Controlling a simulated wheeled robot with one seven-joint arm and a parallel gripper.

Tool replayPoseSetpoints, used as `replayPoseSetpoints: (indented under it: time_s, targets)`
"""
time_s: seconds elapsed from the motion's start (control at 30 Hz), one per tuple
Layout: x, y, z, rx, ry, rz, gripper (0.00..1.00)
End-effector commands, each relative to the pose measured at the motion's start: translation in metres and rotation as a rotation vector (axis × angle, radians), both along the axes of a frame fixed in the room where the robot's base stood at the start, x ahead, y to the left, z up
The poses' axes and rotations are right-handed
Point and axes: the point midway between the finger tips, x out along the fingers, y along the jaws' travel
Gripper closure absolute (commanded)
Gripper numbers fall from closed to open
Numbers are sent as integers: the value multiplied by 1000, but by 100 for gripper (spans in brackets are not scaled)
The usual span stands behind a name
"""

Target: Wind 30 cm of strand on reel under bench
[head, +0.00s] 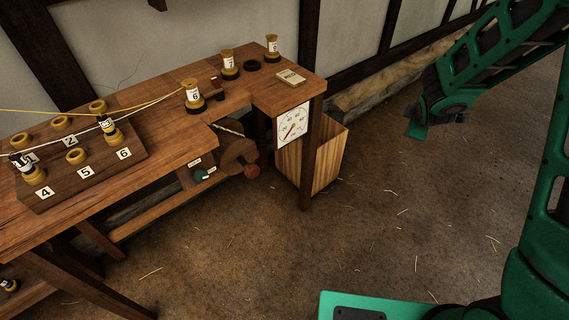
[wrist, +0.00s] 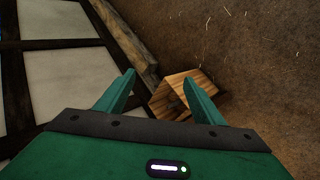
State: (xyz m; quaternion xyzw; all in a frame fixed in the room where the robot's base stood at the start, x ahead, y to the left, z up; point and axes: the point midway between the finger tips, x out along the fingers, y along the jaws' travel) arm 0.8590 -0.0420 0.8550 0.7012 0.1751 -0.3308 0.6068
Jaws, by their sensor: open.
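The wooden bench (head: 150,97) runs along the wall at the left in the head view. Under its right part is a brown wooden reel (head: 238,157) with a red knob (head: 252,170) at its lower right. A pale strand (head: 229,131) leads toward the reel under the bench top. A round dial (head: 292,126) on the bench end shows a red needle. My gripper (head: 418,131) is in the air well to the right of the bench. In the wrist view my gripper (wrist: 160,95) is open, with nothing between its fingers.
A striped wooden bin (head: 330,158) stands at the bench's right end; it also shows in the wrist view (wrist: 165,104). A numbered board (head: 125,162) and several upright spools, one marked 6 (head: 193,92), are on the bench. A beam (head: 385,90) lies along the wall. The straw-strewn floor (head: 400,220) is clear.

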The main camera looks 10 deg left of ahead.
Motion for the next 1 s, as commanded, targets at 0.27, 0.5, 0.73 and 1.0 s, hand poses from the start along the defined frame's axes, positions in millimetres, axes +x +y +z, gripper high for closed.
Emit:
replayPoseSetpoints:
  time_s: [0.27, 0.5, 0.73, 1.0]
  targets:
    - [48, 149, -69, -290, -199, 509, 38]
    - [31, 279, -129, -526, -439, 889, 38]
    - [-34, 382, -187, -723, -721, 1166, 38]
    - [-116, 442, -228, -874, -991, 1319, 38]
